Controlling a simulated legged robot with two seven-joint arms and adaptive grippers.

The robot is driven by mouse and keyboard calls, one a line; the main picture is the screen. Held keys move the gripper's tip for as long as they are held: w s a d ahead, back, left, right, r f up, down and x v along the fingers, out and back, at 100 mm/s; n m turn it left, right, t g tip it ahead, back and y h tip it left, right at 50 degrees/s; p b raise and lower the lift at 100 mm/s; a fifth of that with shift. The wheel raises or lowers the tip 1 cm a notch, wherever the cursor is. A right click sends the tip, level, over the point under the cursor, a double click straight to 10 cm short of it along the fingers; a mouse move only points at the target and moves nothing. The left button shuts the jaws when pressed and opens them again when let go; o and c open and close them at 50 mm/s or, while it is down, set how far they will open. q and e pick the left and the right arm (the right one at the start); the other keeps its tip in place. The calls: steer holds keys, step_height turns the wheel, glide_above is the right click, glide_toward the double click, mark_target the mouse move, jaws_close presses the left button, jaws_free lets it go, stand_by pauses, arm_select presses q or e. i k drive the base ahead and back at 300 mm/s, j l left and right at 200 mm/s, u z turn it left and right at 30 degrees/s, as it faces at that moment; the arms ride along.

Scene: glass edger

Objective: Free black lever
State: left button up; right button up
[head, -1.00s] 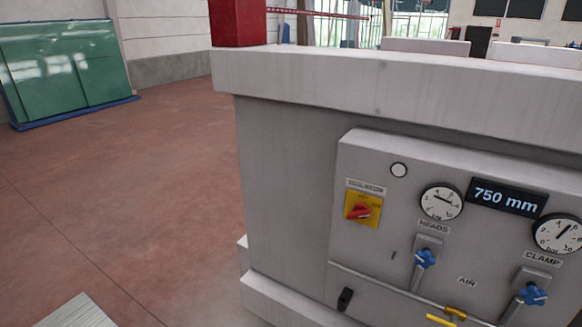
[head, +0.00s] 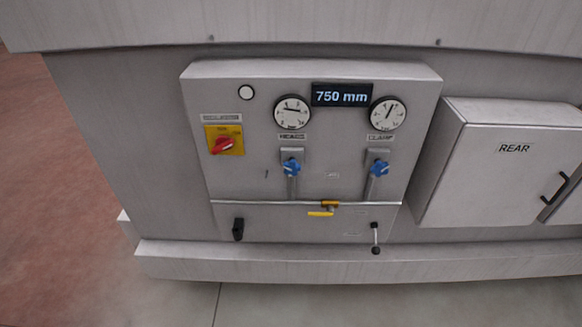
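A small black handle (head: 238,229) sits low on the left of the grey control panel (head: 225,185), below the red and yellow isolator switch (head: 224,142). I cannot tell which of the two is the black lever. Neither of my grippers is in view.
Two blue valve knobs (head: 291,167) (head: 378,168) sit below two round gauges. A 750 mm display (head: 342,95) is between the gauges. A grey box marked REAR (head: 490,180) juts out at right. A ledge (head: 340,262) runs below the panel.

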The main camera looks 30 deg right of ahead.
mark_target(376, 250)
steer(key=z, duration=1.85)
